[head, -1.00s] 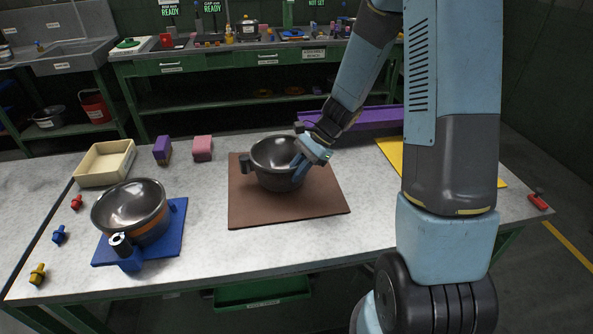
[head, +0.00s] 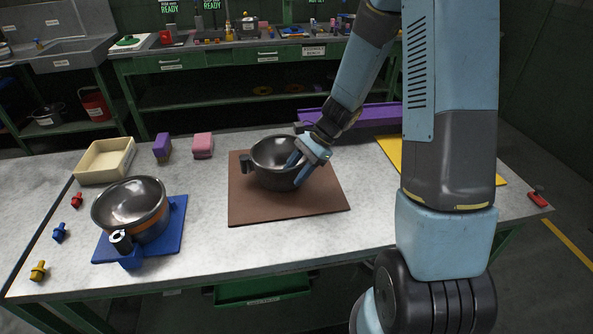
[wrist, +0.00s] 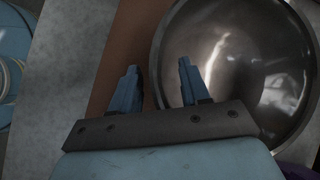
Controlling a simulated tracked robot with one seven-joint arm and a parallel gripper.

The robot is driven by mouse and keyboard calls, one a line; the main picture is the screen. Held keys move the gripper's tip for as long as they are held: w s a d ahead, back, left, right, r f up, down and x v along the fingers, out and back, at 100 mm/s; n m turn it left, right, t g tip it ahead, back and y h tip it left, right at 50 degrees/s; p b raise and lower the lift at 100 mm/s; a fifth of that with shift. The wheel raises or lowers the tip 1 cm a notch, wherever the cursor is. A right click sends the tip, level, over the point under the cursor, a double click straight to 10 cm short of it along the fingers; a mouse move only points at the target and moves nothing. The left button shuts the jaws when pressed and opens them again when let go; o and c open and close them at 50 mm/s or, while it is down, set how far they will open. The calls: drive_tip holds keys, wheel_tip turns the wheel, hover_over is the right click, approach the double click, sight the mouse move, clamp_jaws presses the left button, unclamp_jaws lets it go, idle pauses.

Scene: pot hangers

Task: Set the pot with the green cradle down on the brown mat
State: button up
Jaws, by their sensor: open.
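A dark metal pot (head: 262,174) sits upright on the brown mat (head: 250,211) in the head view. No green cradle can be made out on it. A dark handle sticks out at its left side. My gripper (head: 297,172) is at the pot's right rim with its fingers spread. In the wrist view my gripper (wrist: 157,72) is open, and the edge of the pot (wrist: 235,80) passes between the fingertips as seen from there. One finger overlaps the bowl, the other lies over the mat (wrist: 128,45). I cannot tell whether either finger touches the pot.
A second pot (head: 128,202) with an orange band stands on a blue mat (head: 178,222) at left. A cream tray (head: 104,160), purple block (head: 162,146) and pink block (head: 202,145) stand behind. A yellow mat (head: 484,174) and purple piece (head: 365,116) lie to the right.

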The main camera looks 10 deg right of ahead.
drive_tip(key=w+d+r, duration=0.1)
drive_tip(key=d+r, duration=0.3)
drive_tip(key=r, duration=0.6)
drive_tip(key=w+d+r, duration=0.1)
drive_tip(key=d+r, duration=0.3)
drive_tip(key=r, duration=0.6)
drive_tip(key=shift+d+r, duration=0.2)
drive_tip(key=shift+r, duration=0.15)
idle(0.3)
drive_tip(key=shift+s, duration=0.1)
drive_tip(key=s+d+r+n+t+h, duration=0.1)
drive_tip(key=s+r+n+t+h, duration=0.1)
drive_tip(key=s+n, duration=0.2)
drive_tip(key=s+d+r+n+t+h, duration=0.1)
drive_tip(key=s+r+n+t+h, duration=0.2)
drive_tip(key=s, duration=0.7)
drive_tip(key=s+d+r+n+t+h, duration=0.1)
drive_tip(key=s+r+n+t+h, duration=0.1)
drive_tip(key=s+n, duration=0.3)
drive_tip(key=shift+s+r, duration=0.55)
drive_tip(key=shift+s, duration=1.05)
drive_tip(key=shift+d, duration=0.1)
